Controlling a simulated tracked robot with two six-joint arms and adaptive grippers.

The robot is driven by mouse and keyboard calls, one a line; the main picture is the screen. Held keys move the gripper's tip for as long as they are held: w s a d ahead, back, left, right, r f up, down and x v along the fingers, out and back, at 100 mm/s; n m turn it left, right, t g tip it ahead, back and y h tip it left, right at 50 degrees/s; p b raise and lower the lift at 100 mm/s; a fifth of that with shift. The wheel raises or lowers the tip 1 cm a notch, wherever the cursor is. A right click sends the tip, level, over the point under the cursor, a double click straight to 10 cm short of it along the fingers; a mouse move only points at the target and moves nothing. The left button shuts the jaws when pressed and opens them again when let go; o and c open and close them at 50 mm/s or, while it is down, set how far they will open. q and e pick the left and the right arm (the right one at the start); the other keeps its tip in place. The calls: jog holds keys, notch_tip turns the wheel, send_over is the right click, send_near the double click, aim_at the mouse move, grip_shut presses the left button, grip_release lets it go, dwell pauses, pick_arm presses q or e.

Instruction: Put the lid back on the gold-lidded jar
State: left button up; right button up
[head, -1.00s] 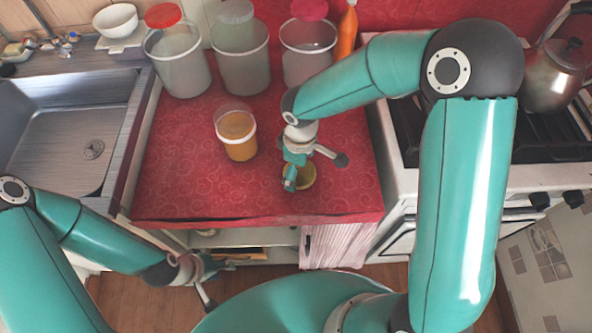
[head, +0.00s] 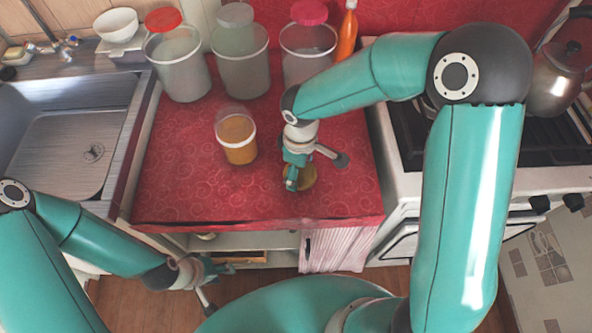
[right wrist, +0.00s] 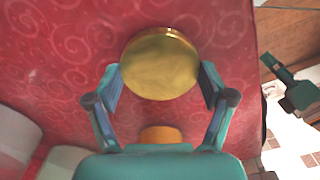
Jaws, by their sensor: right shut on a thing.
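The gold lid (head: 308,178) is a round, shiny disc near the front right of the red counter. In the right wrist view the lid (right wrist: 160,64) sits between both fingers of my right gripper (right wrist: 161,82). That gripper (head: 312,172) is shut on the lid; its arm partly hides it in the head view. I cannot tell whether the lid touches the counter. A clear jar with orange contents (head: 239,150) stands upright, left of and behind the lid. Its orange part (right wrist: 161,134) shows in the right wrist view. My left gripper (head: 217,284) is open and empty in front of the counter.
Clear canisters with a red lid (head: 163,19), a grey lid (head: 235,14) and a pink lid (head: 309,11) line the back. An orange bottle (head: 347,33) is beside them. A sink (head: 60,140) is left, a stove (head: 460,145) right. The counter's front left is clear.

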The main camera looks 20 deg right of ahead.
notch_tip(320, 180, up, 19)
jog(key=shift+p, duration=0.35)
